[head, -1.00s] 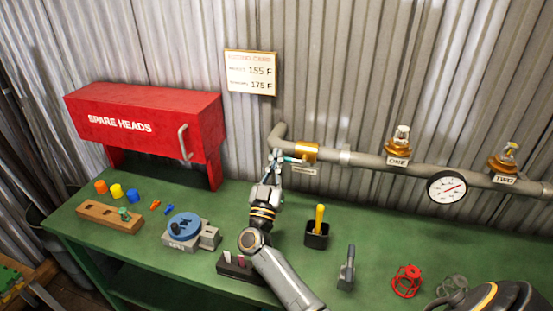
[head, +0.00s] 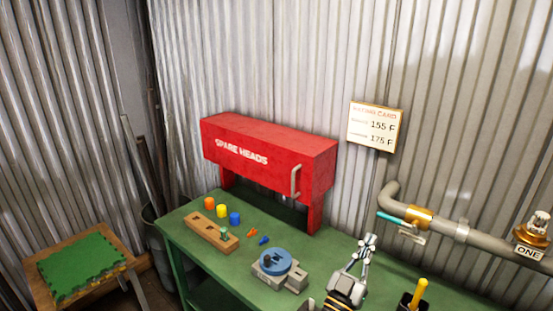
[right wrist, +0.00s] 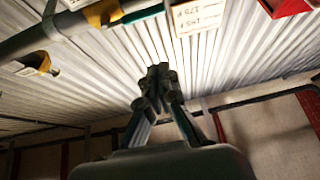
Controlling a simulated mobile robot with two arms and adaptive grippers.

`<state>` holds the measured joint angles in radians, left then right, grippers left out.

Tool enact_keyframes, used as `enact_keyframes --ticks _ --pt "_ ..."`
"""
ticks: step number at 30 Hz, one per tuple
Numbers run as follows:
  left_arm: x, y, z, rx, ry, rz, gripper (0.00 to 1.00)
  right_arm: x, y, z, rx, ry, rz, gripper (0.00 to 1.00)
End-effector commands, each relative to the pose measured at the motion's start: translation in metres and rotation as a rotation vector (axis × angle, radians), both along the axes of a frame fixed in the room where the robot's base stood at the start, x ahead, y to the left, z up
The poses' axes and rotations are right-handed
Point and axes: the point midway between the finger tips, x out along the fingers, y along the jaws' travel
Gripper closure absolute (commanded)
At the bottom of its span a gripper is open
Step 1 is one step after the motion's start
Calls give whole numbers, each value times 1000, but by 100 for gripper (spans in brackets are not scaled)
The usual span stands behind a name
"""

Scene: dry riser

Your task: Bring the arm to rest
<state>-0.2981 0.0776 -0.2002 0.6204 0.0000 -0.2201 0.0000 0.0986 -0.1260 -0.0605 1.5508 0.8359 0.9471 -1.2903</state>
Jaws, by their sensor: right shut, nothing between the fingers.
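My right gripper (head: 369,240) is in the lower right of the head view, over the green bench, in front of the corrugated wall. Its fingers are together and hold nothing. It is left of the pipe's brass fitting (head: 419,217) and apart from it. In the right wrist view the fingers (right wrist: 157,85) meet at their tips, with the pipe (right wrist: 55,35) at the upper left. My left gripper does not show.
The red SPARE HEADS cabinet (head: 265,158) stands at the back of the bench (head: 190,240). A wooden block (head: 211,232), coloured plugs (head: 222,211) and a blue round fixture (head: 275,262) lie before it. A black holder (head: 407,303) with a yellow handle (head: 419,291) is right of my gripper.

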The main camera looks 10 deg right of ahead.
Motion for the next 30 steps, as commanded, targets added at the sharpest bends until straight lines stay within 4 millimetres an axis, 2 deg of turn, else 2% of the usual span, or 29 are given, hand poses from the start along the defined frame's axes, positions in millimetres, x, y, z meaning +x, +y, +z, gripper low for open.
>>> enact_keyframes --ticks 4,7,11,14,17,21,25,30 --pt "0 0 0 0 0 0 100 8 20 1 -33 35 169 100" --pt "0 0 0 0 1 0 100 14 49 -4 -62 104 373 100" --pt "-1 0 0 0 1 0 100 11 92 -26 -69 266 642 100" --pt "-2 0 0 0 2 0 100 -2 121 -53 -47 429 809 100" --pt "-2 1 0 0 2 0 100 -25 142 -85 1 622 935 100" --pt "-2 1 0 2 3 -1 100 -74 154 -134 108 925 1024 100" --pt "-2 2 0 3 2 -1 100 -129 148 -171 235 1196 1013 100" --pt "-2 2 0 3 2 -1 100 -187 131 -196 373 1433 927 100"
